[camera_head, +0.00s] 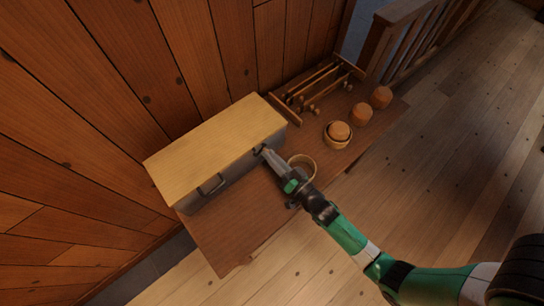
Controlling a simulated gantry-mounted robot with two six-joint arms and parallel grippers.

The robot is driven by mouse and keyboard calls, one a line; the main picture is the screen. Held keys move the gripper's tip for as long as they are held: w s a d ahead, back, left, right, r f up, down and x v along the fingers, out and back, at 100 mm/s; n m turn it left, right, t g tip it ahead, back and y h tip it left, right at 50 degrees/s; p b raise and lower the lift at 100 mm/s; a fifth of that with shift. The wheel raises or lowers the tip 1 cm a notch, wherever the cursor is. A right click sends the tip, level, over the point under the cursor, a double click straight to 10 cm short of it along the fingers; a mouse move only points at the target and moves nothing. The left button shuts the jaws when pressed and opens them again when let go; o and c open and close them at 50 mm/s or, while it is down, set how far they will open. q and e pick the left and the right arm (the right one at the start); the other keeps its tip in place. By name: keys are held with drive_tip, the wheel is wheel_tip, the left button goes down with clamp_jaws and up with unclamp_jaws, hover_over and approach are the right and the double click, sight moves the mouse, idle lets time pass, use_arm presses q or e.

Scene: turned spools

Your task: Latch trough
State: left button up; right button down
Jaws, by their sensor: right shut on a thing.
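The trough (230,176) is a grey box with a pale wooden lid (215,142) lying flat over its top. It stands on the wooden table against the plank wall. Two dark latch-like handles are on its front face: a left one (212,187) and a right one (259,148). My right gripper (267,153) reaches in from the lower right and is shut on the right latch. Its fingers partly hide that latch, so its exact position is hard to tell. My left gripper is not in view.
A round woven basket (302,165) stands close beside my right gripper. Farther right are a ball in a bowl (338,133), two round orange-brown things (362,113) and a wooden rack with spools (315,88). The table's front left (235,225) is clear.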

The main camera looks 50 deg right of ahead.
drive_tip(key=n+b, duration=0.2)
drive_tip(key=n, duration=0.1)
drive_tip(key=r+n+b, duration=0.1)
drive_tip(key=n, duration=0.1)
drive_tip(key=shift+a, duration=0.35)
drive_tip(key=shift+a+r+n+b, duration=0.15)
drive_tip(key=shift+n+b, duration=0.55)
drive_tip(key=shift+n, duration=0.3)
drive_tip(key=shift+w+a+r+n+b, duration=0.1)
drive_tip(key=shift+a+r+n+b, duration=0.15)
drive_tip(key=shift+n, duration=0.65)
drive_tip(key=shift+a+r+n+b, duration=0.1)
drive_tip(key=shift+a+r+n, duration=0.1)
drive_tip(key=shift+n, duration=0.7)
drive_tip(key=c, duration=0.8)
unclamp_jaws()
